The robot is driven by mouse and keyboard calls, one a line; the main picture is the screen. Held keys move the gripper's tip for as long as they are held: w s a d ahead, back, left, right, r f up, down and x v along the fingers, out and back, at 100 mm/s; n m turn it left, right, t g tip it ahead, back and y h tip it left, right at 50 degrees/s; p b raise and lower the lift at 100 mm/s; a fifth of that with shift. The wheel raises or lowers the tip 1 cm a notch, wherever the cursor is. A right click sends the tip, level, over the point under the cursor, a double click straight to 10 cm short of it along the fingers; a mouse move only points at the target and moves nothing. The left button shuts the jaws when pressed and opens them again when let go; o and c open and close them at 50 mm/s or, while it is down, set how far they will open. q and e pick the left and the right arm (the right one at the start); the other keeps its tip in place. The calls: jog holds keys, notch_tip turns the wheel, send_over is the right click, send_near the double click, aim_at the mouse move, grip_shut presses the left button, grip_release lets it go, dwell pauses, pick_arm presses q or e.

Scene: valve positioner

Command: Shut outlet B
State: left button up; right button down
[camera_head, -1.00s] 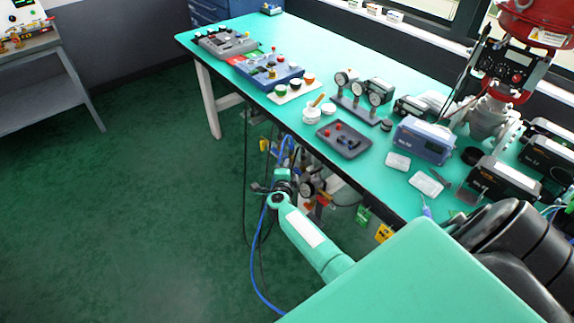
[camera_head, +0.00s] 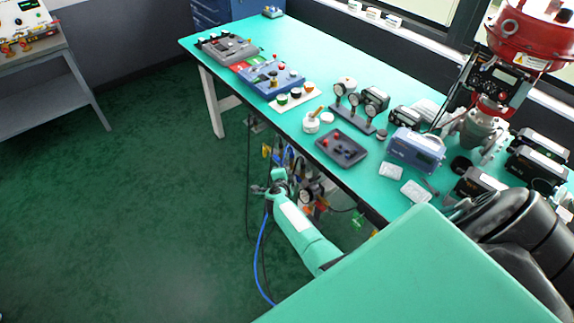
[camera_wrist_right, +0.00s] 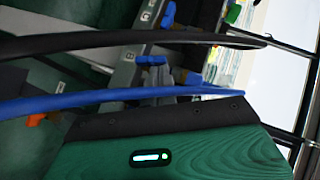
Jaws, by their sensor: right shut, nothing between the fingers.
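My right gripper (camera_head: 262,190) is at the end of the green arm, low beside the table's front edge, near hoses and fittings under the table. It is shut with nothing in it. My fingertips are not clear there. My left gripper is not in view.
A blue hose (camera_wrist_right: 100,101) and a black cable (camera_wrist_right: 120,41) cross the wrist view in front of the block. A gauge (camera_head: 312,190) and several coloured tags are under the green table (camera_head: 300,55), which holds instruments. The green floor (camera_head: 130,200) to the left is clear.

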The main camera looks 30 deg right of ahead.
jog(key=n+g+p, duration=0.1)
jog(key=p, duration=0.1)
jog(key=w+g+p, duration=0.1)
jog(key=p, duration=0.1)
jog(key=w+r+n+g+p, duration=0.1)
jog(key=p, duration=0.1)
jog(key=shift+w+a+n+g+y, duration=0.1)
jog(key=shift+n+g+y, duration=0.2)
jog(key=shift+g+y, duration=0.1)
jog(key=shift+w+r, duration=0.15)
jog(key=shift+w+f+b, duration=0.2)
jog(key=shift+w+b, duration=0.35)
jog(key=shift+w, duration=0.1)
dwell(0.4)
jog(key=shift+r, duration=0.1)
